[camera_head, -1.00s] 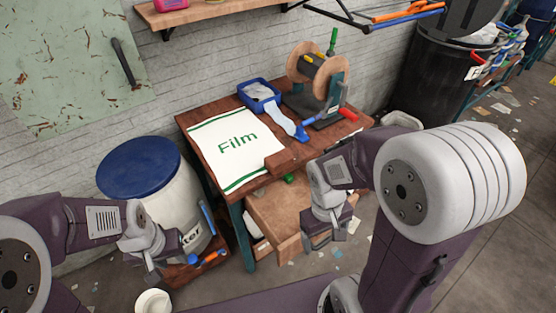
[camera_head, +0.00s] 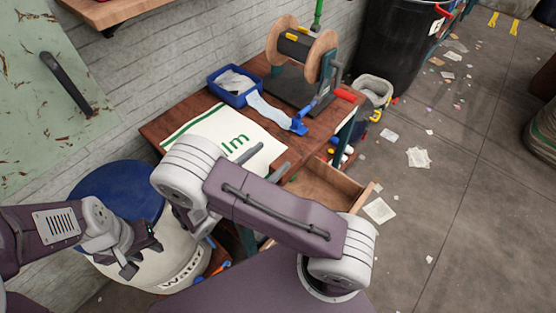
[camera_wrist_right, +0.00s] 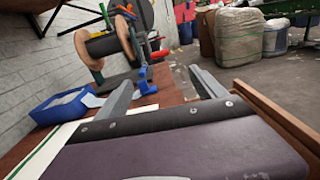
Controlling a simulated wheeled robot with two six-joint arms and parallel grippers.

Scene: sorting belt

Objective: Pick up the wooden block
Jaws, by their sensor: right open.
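I cannot make out the wooden block in either view now; my right arm covers the front of the workbench (camera_head: 172,123) in the head view.
A blue tray (camera_head: 234,97) and a wooden spool stand (camera_head: 302,48) are at the back of the bench. An open drawer (camera_head: 325,188) sticks out at the front. A blue-lidded barrel (camera_head: 100,190) stands left. Paper scraps litter the floor at right.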

